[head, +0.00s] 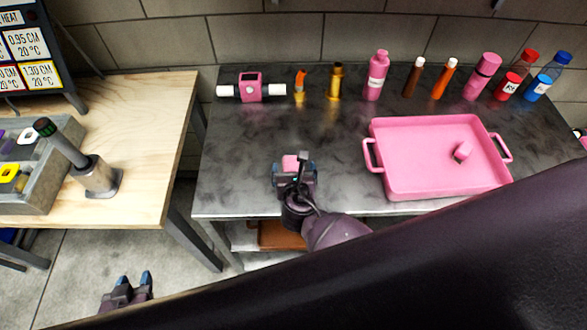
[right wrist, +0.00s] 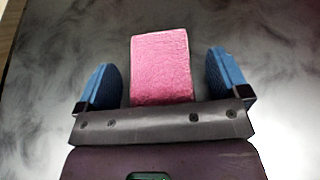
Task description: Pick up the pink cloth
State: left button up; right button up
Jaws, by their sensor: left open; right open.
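The pink cloth (head: 291,162) lies on the dark metal table (head: 240,150) near its front edge. In the right wrist view the cloth (right wrist: 162,66) is a pink rectangle with a fuzzy surface. My right gripper (head: 294,176) is over the cloth's near end, open. In the right wrist view its blue fingers (right wrist: 168,82) stand on either side of the cloth, with a gap on both sides. My left gripper (head: 131,283) is open and empty, low at the bottom left, above the floor.
A pink tray (head: 400,186) holding a small pink item (head: 461,152) stands right of my right gripper. Several bottles, including a pink bottle (head: 376,77), and a pink device (head: 250,87) line the back. A wooden table (head: 150,130) stands left. The metal table is clear left of the cloth.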

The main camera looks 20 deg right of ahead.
jog(key=c, duration=1)
pick_arm(q)
jog(key=shift+r, duration=0.1)
pick_arm(e)
jog(key=shift+r, duration=0.15)
jog(key=shift+r, duration=0.3)
pick_arm(q)
jog(key=shift+s+r+p, duration=0.55)
jog(key=shift+r+p, duration=0.05)
jog(key=shift+p, duration=0.85)
pick_arm(e)
notch_tip(320, 180, up, 19)
jog(key=shift+r, duration=0.15)
